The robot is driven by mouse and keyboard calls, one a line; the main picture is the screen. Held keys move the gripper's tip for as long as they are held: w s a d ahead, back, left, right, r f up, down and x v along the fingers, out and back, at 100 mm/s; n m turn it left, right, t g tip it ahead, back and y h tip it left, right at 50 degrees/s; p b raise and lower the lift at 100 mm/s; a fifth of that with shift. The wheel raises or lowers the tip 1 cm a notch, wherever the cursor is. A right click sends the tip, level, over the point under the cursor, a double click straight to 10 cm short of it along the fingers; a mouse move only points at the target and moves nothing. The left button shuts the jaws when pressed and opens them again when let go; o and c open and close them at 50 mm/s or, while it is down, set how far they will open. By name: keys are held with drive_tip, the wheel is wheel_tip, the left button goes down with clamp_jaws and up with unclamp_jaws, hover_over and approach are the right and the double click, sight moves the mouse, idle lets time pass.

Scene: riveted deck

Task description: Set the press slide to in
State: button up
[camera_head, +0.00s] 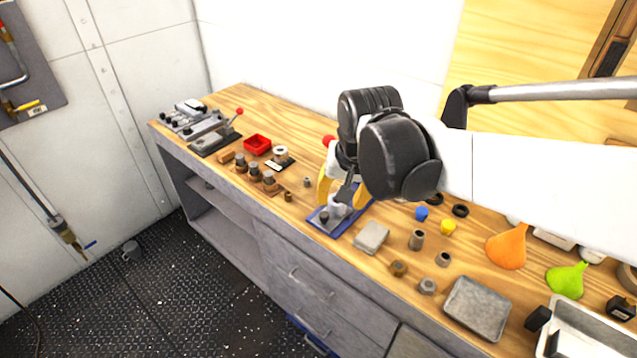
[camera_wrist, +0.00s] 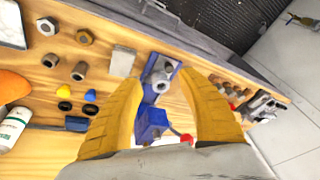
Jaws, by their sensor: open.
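The press stands on the wooden bench top, with its blue base (camera_head: 322,223) showing below my gripper in the head view. In the wrist view I see its blue block (camera_wrist: 152,122), a grey cylindrical part (camera_wrist: 159,81) on the blue base, and a red ball (camera_wrist: 187,139) at the lower right. My gripper (camera_head: 343,197) is open, its two yellow fingers pointing down over the press, one on each side of the grey part in the wrist view. I cannot tell whether they touch it. My gripper hides much of the press in the head view, and the slide's position is unclear.
A grey block (camera_head: 372,237) lies right of the press, with several nuts and bushings beyond it. A red tray (camera_head: 257,144) and several fittings stand to the left. A lever device (camera_head: 215,138) is at the far left. The bench's front edge is close to the press.

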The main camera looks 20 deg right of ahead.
drive_tip(key=w+f+m+g+p, duration=0.1)
drive_tip(key=w+m+g+p, duration=0.1)
drive_tip(key=w+p, duration=0.35)
drive_tip(key=m+g, duration=0.2)
approach(324, 214)
wheel_tip(324, 214, down, 10)
drive_tip(key=b, duration=0.2)
drive_tip(key=shift+s+b, duration=0.1)
drive_tip(key=shift+b, duration=0.2)
clamp_jaws()
